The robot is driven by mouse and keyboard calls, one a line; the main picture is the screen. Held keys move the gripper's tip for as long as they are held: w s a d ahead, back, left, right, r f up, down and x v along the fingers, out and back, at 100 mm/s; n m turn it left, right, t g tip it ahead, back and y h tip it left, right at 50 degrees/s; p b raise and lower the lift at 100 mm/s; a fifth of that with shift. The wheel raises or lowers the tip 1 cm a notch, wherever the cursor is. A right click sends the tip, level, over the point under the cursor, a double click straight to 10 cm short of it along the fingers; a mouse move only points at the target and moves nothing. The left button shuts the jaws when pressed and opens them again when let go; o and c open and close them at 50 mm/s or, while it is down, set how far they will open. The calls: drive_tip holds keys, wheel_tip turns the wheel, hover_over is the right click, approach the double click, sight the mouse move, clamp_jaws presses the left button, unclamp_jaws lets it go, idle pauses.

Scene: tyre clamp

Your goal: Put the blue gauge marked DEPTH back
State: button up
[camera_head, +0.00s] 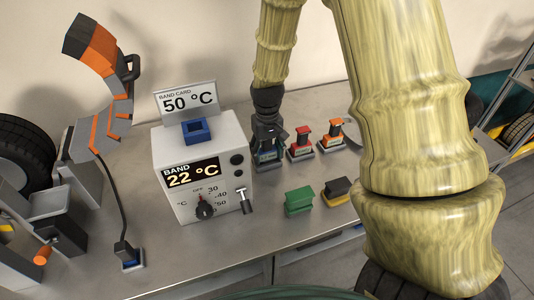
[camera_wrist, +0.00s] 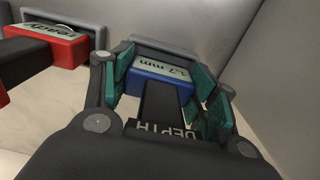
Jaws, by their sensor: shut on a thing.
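The blue gauge (camera_wrist: 160,88) has a dark handle marked DEPTH and a pale label reading what looks like "7 mm". My gripper (camera_wrist: 165,80) is shut on it, with a green pad on each side of the handle. A grey holder (camera_wrist: 178,50) shows just behind the gauge's blue base. In the head view my gripper (camera_head: 268,133) points down at the back of the bench, at the left end of a row of gauges. The blue gauge (camera_head: 267,156) shows low under it. I cannot tell whether its base is fully seated in the holder.
A red gauge (camera_head: 301,138) and an orange gauge (camera_head: 330,130) stand to the right in grey holders. Green (camera_head: 298,202) and black-yellow (camera_head: 337,190) blocks lie in front. A white band heater box (camera_head: 175,150) reading 22 °C stands left.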

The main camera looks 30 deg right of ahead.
drive_tip(key=shift+f, duration=0.55)
drive_tip(key=shift+f, duration=0.15)
drive_tip(key=o, duration=0.9)
drive_tip(key=shift+o, duration=0.2)
wheel_tip(320, 180, up, 12)
drive_tip(key=shift+r+b, duration=0.15)
drive_tip(key=shift+b, duration=0.4)
